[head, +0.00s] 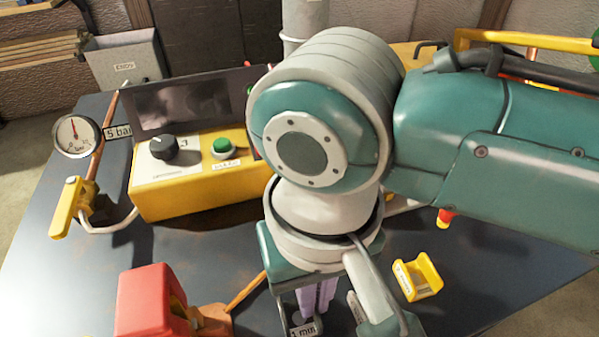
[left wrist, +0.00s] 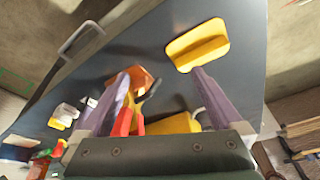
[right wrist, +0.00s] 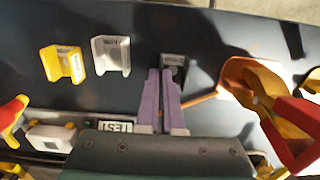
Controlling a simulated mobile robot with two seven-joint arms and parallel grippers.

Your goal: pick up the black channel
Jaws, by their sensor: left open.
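The black channel (right wrist: 177,72), with a light label, is at the fingertips of my right gripper (right wrist: 161,72) in the right wrist view. The purple fingers are close together, with only a thin gap, and seem to straddle one thin wall of the channel. In the head view my right gripper (head: 317,300) points down at the table, and the channel's label (head: 305,330) shows at the bottom edge. Most of the channel is hidden there. I cannot tell whether it touches the table. My left gripper (left wrist: 158,82) is open and empty in the left wrist view.
A grey channel (right wrist: 111,56) and a yellow channel (right wrist: 64,64) stand beside the black one. A red-topped device (head: 150,300) is left of my right gripper. A yellow control box (head: 195,175) with a gauge (head: 76,135) is behind. Dark table is bare around the yellow channel.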

